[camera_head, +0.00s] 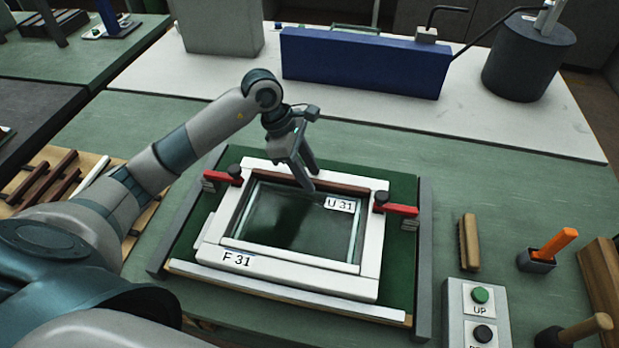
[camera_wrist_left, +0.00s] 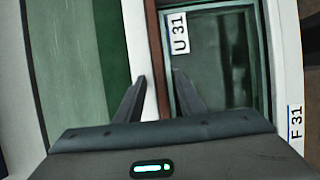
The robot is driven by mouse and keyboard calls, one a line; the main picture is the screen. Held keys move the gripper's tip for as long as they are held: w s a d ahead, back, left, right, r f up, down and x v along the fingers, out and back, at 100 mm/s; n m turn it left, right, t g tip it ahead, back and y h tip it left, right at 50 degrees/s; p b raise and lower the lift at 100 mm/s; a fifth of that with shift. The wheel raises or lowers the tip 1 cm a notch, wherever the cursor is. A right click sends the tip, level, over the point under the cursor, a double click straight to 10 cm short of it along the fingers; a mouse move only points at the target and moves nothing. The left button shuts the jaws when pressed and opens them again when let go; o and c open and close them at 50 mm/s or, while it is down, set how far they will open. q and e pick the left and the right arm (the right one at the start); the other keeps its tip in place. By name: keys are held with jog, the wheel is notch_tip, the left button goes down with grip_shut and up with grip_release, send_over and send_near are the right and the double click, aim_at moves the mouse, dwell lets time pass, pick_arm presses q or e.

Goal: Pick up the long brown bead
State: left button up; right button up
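A long brown bead (camera_head: 345,188) lies along the far inner side of the white frame (camera_head: 375,250), against the glass (camera_head: 285,225). It shows as a narrow brown strip in the left wrist view (camera_wrist_left: 154,45). My left gripper (camera_head: 311,181) is over this far side, pointing down. In the left wrist view, its fingertips (camera_wrist_left: 160,76) are apart, with the brown strip running between them. I cannot tell how far above the bead they are. Other brown beads (camera_head: 42,182) lie on a wooden tray at the left. My right gripper is not in view.
Red clamps (camera_head: 401,209) (camera_head: 219,178) stand at both sides of the frame, close to its far corners. A brush (camera_head: 469,242), an orange-handled tool (camera_head: 553,246) and a button box (camera_head: 478,310) are at the right. A blue block (camera_head: 365,62) stands behind.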

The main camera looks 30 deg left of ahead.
pick_arm(q)
jog(key=shift+s+f, duration=0.2)
jog(key=shift+f, duration=0.05)
jog(key=shift+d, duration=0.1)
jog(key=c, duration=0.9)
jog(key=shift+f, duration=0.1)
grip_shut()
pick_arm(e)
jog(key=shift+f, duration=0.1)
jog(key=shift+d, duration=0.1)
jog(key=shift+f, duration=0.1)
